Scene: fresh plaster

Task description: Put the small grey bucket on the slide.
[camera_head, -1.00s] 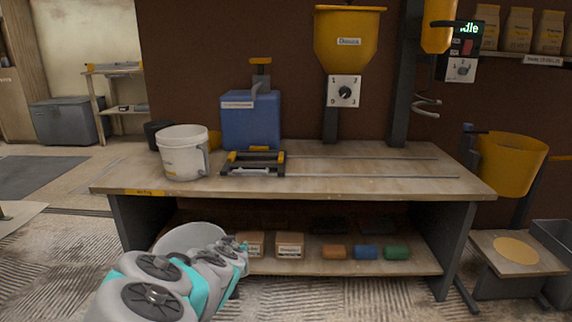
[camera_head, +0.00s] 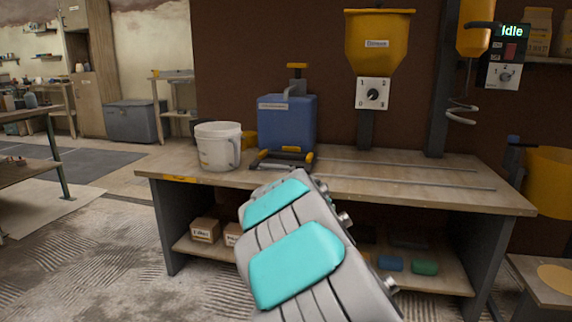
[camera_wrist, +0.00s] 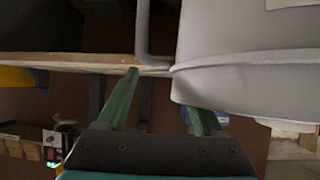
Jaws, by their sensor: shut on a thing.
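The small grey bucket (camera_wrist: 240,50) is close up in the wrist view, where the scene is upside down. It hangs rim up in front of the bench, with a side handle (camera_wrist: 142,30). My gripper (camera_wrist: 165,95) is shut on it near the handle and rim; the bucket hides part of one finger, so the exact contact is unclear. In the head view my arm hides the gripper and held bucket. The slide (camera_head: 282,160), a black frame with yellow ends, sits on the bench at the near end of two rails, partly behind my arm.
A larger whitish bucket (camera_head: 218,150) stands on the bench (camera_head: 440,190) just left of the slide. A blue box (camera_head: 287,122) stands behind the slide. A yellow hopper (camera_head: 378,40) hangs above. The bench is clear along the rails to the right.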

